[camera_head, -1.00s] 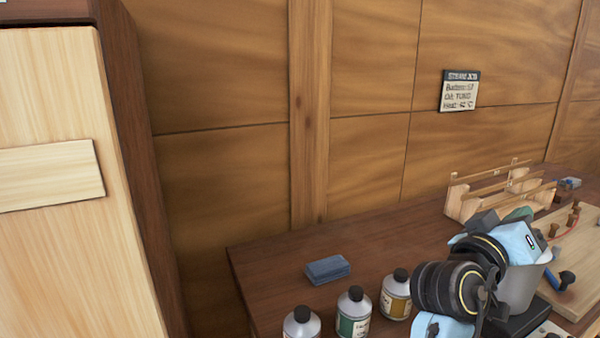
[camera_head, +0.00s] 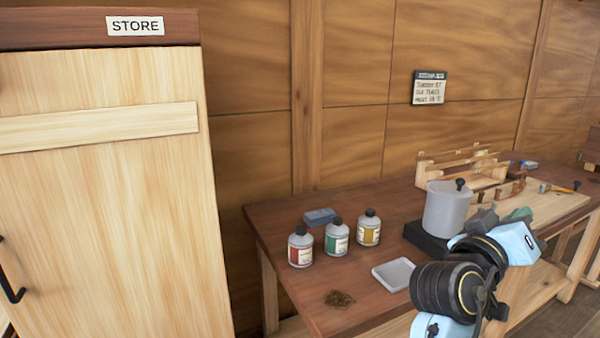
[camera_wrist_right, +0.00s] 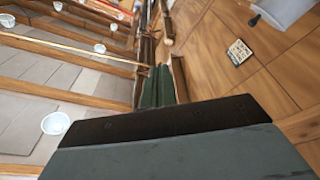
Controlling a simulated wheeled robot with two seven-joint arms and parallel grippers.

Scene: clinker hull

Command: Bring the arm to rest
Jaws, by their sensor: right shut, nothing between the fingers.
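My right arm comes in at the lower right of the head view, folded, with black joints and pale blue links. Its right gripper (camera_head: 520,213) shows as a grey body and green fingers beyond the blue link, in front of the bench. In the right wrist view the two dark green fingers (camera_wrist_right: 158,86) are together with nothing between them. They appear to touch nothing. My left gripper is not in view.
A wooden bench (camera_head: 284,218) holds three bottles (camera_head: 337,238), a blue block (camera_head: 319,216), a white tray (camera_head: 394,274), a brown heap (camera_head: 339,299), a grey pot (camera_head: 446,210) and a wooden rack (camera_head: 436,174). A store cupboard (camera_head: 100,210) stands left. A sign (camera_head: 429,88) hangs behind.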

